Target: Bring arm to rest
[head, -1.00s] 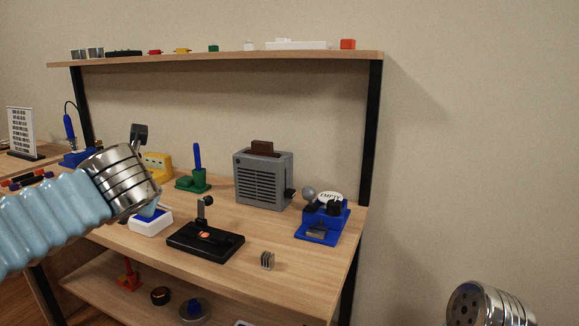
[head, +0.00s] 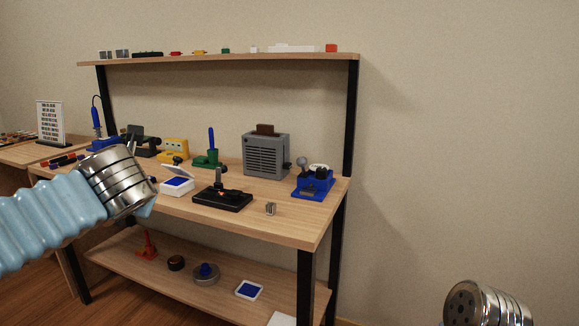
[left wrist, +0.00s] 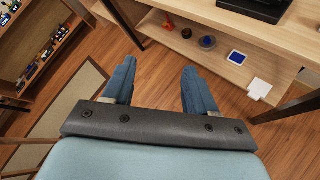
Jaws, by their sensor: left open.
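My left arm comes in from the left in the head view, its metal wrist in front of the workbench (head: 270,222). In the left wrist view my left gripper (left wrist: 158,85) shows two blue fingers spread apart with only wooden floor between them. It is open and empty. In the head view its fingers are mostly hidden behind the wrist. Part of my right arm (head: 485,305) shows at the lower right of the head view; its gripper is out of view.
The bench top holds a grey toaster-like box (head: 266,155), a blue device (head: 313,184), a black joystick base (head: 222,201) and a green holder (head: 208,159). A lower shelf (head: 215,290) carries a red object (head: 147,247) and a blue-topped pad (head: 249,290). Floor below the gripper is clear.

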